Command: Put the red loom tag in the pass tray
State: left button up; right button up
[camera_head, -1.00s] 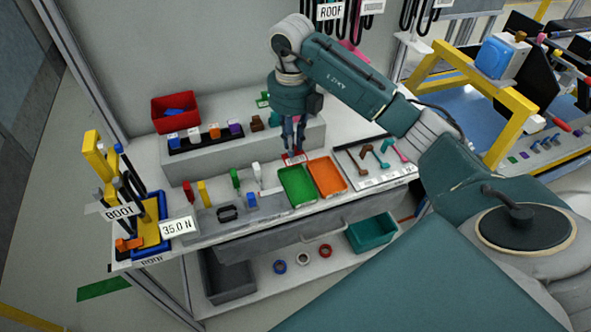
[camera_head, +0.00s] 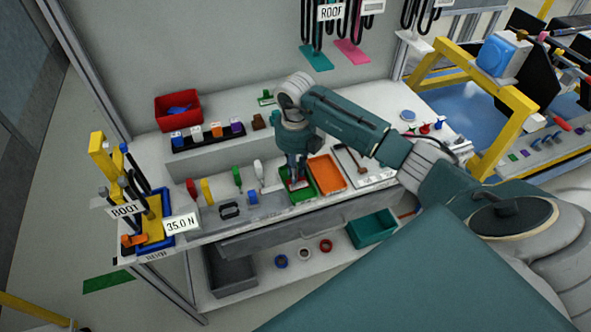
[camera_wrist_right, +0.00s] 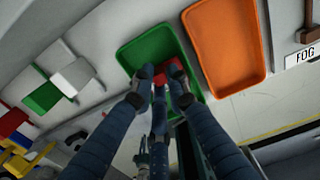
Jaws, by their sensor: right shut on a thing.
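The red loom tag (camera_head: 300,185) is between the fingertips of my right gripper (camera_head: 296,180), low over the green tray (camera_head: 287,199). In the right wrist view the red tag (camera_wrist_right: 172,72) shows at the fingertips of my right gripper (camera_wrist_right: 163,82), with the green tray (camera_wrist_right: 148,46) behind it. The gripper is shut on the tag. I cannot tell if the tag touches the tray floor. No label on the green tray is readable. My left gripper is not in view.
The orange tray (camera_head: 327,175) stands just right of the green one. Left of the green tray are a blue block (camera_head: 252,197) and upright white (camera_head: 259,170), green and yellow pieces.

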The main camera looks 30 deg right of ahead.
jog(key=shift+f, duration=0.1)
jog(key=o, duration=0.5)
jog(key=shift+r, duration=0.25)
notch_tip(320, 180, up, 12)
jog(key=b, duration=0.3)
jog(key=shift+f, duration=0.1)
